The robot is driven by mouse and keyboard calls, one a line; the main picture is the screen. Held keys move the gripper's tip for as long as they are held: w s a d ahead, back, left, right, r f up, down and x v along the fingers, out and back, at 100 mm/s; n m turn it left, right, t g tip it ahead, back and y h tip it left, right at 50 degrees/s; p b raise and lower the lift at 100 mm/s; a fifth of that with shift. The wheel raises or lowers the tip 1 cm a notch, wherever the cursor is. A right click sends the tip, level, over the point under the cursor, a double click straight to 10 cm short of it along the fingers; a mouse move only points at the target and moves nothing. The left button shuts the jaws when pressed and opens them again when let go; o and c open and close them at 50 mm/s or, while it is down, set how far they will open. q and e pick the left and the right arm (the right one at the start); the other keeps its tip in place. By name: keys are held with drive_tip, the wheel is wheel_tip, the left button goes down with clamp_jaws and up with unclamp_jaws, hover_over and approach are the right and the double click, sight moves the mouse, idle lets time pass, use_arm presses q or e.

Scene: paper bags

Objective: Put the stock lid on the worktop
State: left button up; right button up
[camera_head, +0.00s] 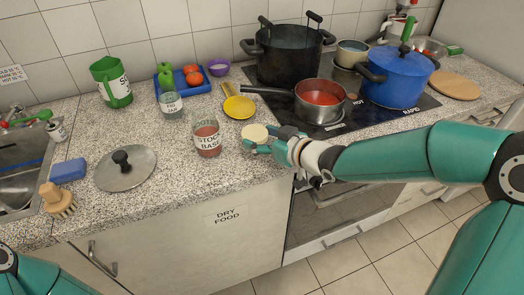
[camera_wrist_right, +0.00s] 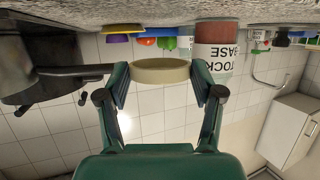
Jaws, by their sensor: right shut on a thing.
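The stock lid (camera_head: 255,131) is a round cream disc. My right gripper (camera_head: 264,141) is shut on it and holds it near the worktop's front edge, just right of the stock base jar (camera_head: 207,140). In the right wrist view, which is upside down, the lid (camera_wrist_right: 160,71) sits between the two fingers and the jar (camera_wrist_right: 213,58) stands beside it. The jar is glass with red contents and its top appears open. The speckled worktop (camera_head: 175,190) runs beneath. Whether the lid touches it, I cannot tell. My left gripper is out of view.
A steel pan lid (camera_head: 126,168) lies left of the jar. A yellow spoon rest (camera_head: 239,107) is behind my gripper. Worktop is clear between pan lid and jar.

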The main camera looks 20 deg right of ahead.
sight(262, 157)
wheel_tip(262, 157, down, 4)
drive_tip(key=shift+r, duration=0.1)
drive_tip(key=shift+b, duration=0.3)
drive_tip(key=shift+f+b, duration=0.5)
drive_tip(key=shift+b, duration=0.05)
drive_tip(key=shift+f, duration=0.1)
drive_tip(key=shift+s, duration=0.1)
drive_tip(key=o, duration=1.1)
drive_tip(key=shift+f, duration=0.1)
